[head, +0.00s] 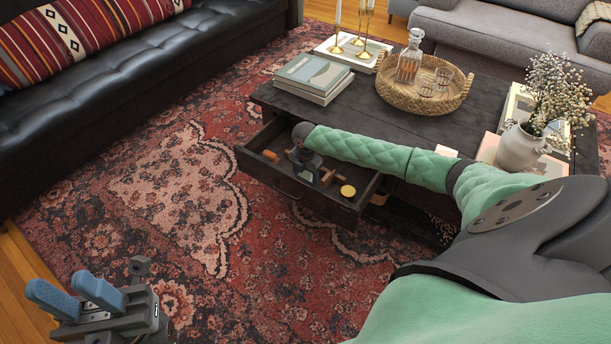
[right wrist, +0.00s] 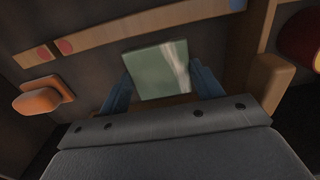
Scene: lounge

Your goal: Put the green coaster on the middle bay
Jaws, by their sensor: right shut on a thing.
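The green coaster (right wrist: 157,68) is a pale green square in the right wrist view. My right gripper (right wrist: 162,88) is shut on it, with a blue finger at each side. In the head view my right gripper (head: 308,168) is down at the open drawer (head: 357,207) of the dark coffee table; the coaster is hidden there. A light wooden strip (right wrist: 110,34) with red dots runs beyond the coaster in the wrist view. I cannot tell which bay is the middle one. My left gripper (head: 75,295) is open and empty, over the rug at the lower left.
An orange piece (right wrist: 42,97), a wooden block (right wrist: 267,84) and a dark red rounded thing (right wrist: 303,40) lie around the coaster. A yellow round piece (head: 348,191) is in the drawer. The tabletop holds books (head: 313,75), a wicker tray (head: 450,103) and a vase (head: 519,147).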

